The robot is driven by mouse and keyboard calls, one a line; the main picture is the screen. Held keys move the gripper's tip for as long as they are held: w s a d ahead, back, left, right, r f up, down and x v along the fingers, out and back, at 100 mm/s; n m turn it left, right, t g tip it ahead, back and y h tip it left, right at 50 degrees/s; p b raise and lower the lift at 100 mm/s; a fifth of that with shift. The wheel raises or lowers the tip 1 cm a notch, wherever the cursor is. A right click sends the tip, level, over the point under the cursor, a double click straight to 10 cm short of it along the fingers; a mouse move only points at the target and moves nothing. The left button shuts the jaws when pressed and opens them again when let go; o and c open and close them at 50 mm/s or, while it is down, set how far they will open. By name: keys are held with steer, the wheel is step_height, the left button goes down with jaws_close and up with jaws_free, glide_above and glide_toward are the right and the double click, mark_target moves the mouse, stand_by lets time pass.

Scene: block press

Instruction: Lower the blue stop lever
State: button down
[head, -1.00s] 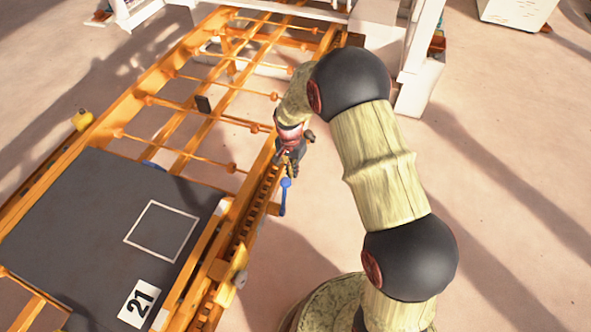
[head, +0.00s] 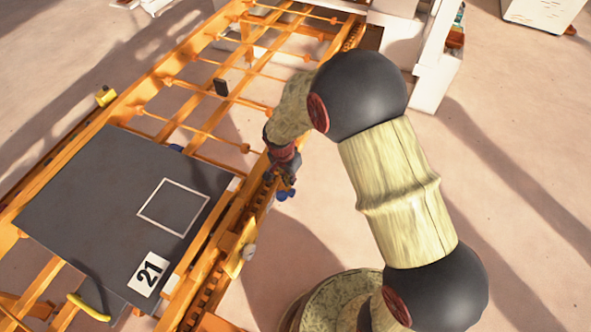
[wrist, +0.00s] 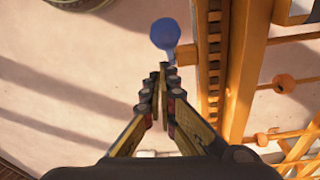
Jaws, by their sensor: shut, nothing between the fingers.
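The blue stop lever (head: 284,195) is on the right side of the orange frame, beside the toothed rail. In the head view only a small blue part shows, just below my gripper (head: 283,180). In the wrist view the round blue knob (wrist: 165,34) and a short stem show next to an orange bracket. My gripper (wrist: 163,74) is shut and empty, its fingertips pointing at the stem from below in that picture. I cannot tell whether the fingertips touch the lever. The arm and fingers hide part of the lever in the head view.
The toothed rail (wrist: 214,60) runs close on the right in the wrist view. The floor beside the lever is clear. White structures stand at the back.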

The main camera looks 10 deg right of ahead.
mark_target(287, 197)
steer(key=shift+s+a+f+b, duration=0.15)
steer(key=shift+s+a+f, duration=0.2)
steer(key=shift+s, duration=0.3)
steer(key=shift+s+a+f+b, duration=0.1)
steer(key=shift+s+a+f, duration=0.2)
steer(key=shift+s, duration=0.35)
steer(key=shift+s+a+f+b, duration=0.15)
steer(key=shift+s+a+f, duration=0.2)
steer(key=shift+s, duration=0.3)
steer(key=w+d+r+p, duration=0.2)
steer(key=w+r, duration=0.1)
steer(key=s+a+r+p, duration=0.2)
steer(key=s+a+r, duration=0.3)
steer(key=r, duration=0.1)
steer(key=shift+s+r, duration=0.15)
steer(key=shift+s, duration=0.25)
steer(key=shift+a, duration=0.1)
